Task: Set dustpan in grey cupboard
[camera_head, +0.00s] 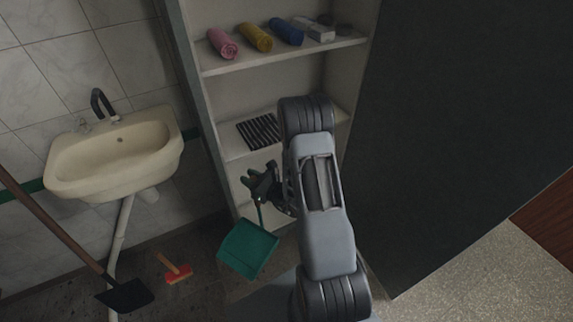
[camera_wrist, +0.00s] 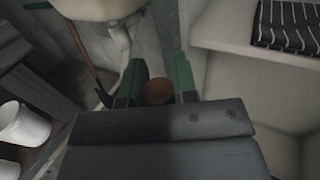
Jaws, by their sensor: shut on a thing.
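The green dustpan (camera_head: 249,250) hangs below my gripper (camera_head: 256,184), its pan tilted, in front of the lower part of the cupboard. My gripper is shut on its handle; the exact grip is small and dark in the head view. In the wrist view my gripper (camera_wrist: 157,85) shows green fingers with a round brown end between them. The pan is not clearly visible there. The grey cupboard (camera_head: 245,94) stands open, with its dark door (camera_head: 450,120) swung out to the right. My arm hides part of its middle and lower shelves.
Rolled pink (camera_head: 222,43), yellow (camera_head: 256,37) and blue (camera_head: 287,31) bags lie on the upper shelf. A striped cloth (camera_head: 259,132) lies on the middle shelf. A sink (camera_head: 115,155), a shovel (camera_head: 125,295) and a red brush (camera_head: 178,274) are at left.

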